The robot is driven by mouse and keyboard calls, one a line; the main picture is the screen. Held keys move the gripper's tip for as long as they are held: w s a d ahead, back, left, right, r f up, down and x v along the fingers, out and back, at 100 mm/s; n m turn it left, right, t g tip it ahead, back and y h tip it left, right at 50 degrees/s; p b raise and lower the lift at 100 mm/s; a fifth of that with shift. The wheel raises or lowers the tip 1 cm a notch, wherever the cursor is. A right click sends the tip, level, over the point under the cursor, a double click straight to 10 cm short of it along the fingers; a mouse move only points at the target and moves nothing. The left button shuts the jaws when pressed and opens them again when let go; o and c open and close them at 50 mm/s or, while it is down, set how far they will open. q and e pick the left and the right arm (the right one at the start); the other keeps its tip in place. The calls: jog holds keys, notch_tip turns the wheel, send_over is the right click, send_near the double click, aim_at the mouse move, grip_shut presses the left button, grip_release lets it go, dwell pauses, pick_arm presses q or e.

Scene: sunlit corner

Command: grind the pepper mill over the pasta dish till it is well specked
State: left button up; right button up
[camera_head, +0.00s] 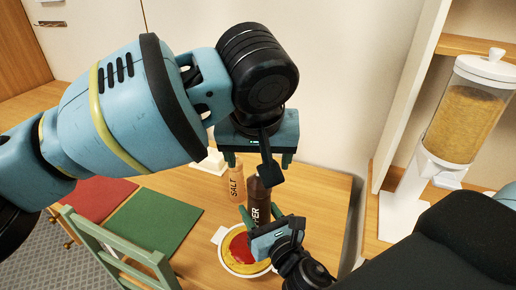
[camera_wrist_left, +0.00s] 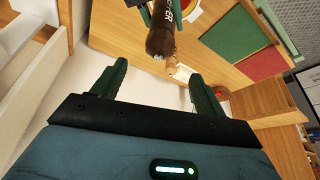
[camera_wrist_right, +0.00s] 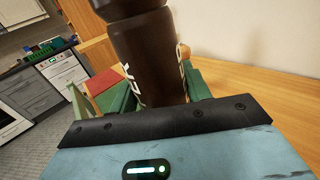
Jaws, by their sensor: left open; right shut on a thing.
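The dark brown pepper mill (camera_head: 257,194) is held roughly upright behind the pasta dish in the head view. My right gripper (camera_head: 262,213) is shut on its body, which fills the middle of the right wrist view (camera_wrist_right: 147,55). My left gripper (camera_head: 259,160) is open and empty above the mill; in the left wrist view the mill's top (camera_wrist_left: 160,42) lies beyond the fingertips, apart from them. The pasta dish (camera_head: 232,262), a white-rimmed plate with yellow pasta and red sauce, is partly hidden by my right gripper. Specks on it cannot be made out.
A light wooden salt mill (camera_head: 236,183) stands just left of the pepper mill. Green (camera_head: 155,224) and red (camera_head: 100,197) mats lie on the table's left. A green chair (camera_head: 115,250) is in front. A cereal dispenser (camera_head: 466,115) stands at the right.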

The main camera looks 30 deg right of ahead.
aim_at(257, 174)
pick_arm(q)
jog(key=x, duration=0.9)
jog(key=shift+w+f, duration=0.2)
jog(key=c, duration=1)
jog(key=m+g+h, duration=0.1)
jog(key=m, duration=0.3)
jog(key=shift+m, duration=0.3)
jog(key=shift+c, duration=0.2)
jog(key=m+g, duration=0.1)
jog(key=m, duration=0.1)
jog(key=m+g+h, duration=0.1)
jog(key=m, duration=0.2)
jog(key=shift+s+d, duration=0.1)
jog(key=m+g, duration=0.1)
jog(key=m, duration=0.1)
jog(key=m+g, duration=0.1)
jog(key=m, duration=0.2)
jog(key=shift+s+d+m, duration=0.1)
jog(key=shift+s+m, duration=0.05)
jog(key=shift+m, duration=0.15)
jog(key=m+g, duration=0.1)
jog(key=m, duration=0.3)
jog(key=shift+g+y, duration=0.3)
jog(key=shift+g, duration=0.1)
jog(key=o, duration=1)
